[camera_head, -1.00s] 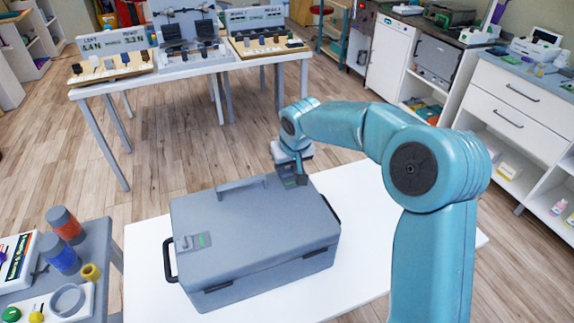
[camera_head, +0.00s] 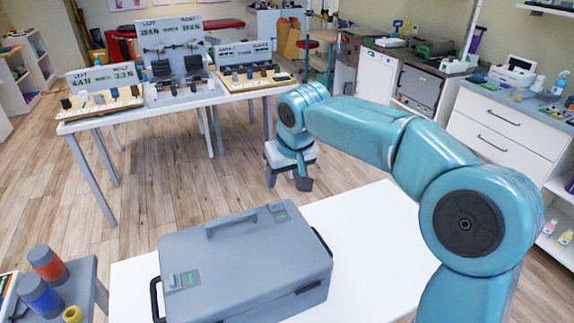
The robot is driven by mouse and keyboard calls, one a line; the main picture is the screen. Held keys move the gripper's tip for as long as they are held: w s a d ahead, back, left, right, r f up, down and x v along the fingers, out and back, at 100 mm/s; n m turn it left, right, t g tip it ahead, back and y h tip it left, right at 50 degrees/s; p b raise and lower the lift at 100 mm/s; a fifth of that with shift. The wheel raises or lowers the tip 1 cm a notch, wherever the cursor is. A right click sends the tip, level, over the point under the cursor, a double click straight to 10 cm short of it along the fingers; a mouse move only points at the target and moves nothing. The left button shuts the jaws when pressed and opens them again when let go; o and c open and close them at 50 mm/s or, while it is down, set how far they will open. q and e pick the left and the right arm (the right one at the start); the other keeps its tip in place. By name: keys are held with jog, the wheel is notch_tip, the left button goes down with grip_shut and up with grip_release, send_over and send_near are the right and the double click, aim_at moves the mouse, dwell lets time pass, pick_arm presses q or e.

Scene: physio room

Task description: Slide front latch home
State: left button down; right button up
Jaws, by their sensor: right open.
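A closed grey case (camera_head: 245,262) lies on a white table. I cannot tell which is the front latch. My right gripper (camera_head: 303,184) is open and empty, past the far right corner of the case and apart from the latch there. My left gripper is not in view.
The case has a lid handle (camera_head: 231,223) and dark side handles. The white table (camera_head: 375,225) is bare to the right. A side table at the left holds an orange cylinder (camera_head: 47,263) and a blue cylinder (camera_head: 39,297). A display table (camera_head: 140,116) stands behind.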

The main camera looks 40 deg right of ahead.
jog(key=v, duration=0.4)
dwell(0.4)
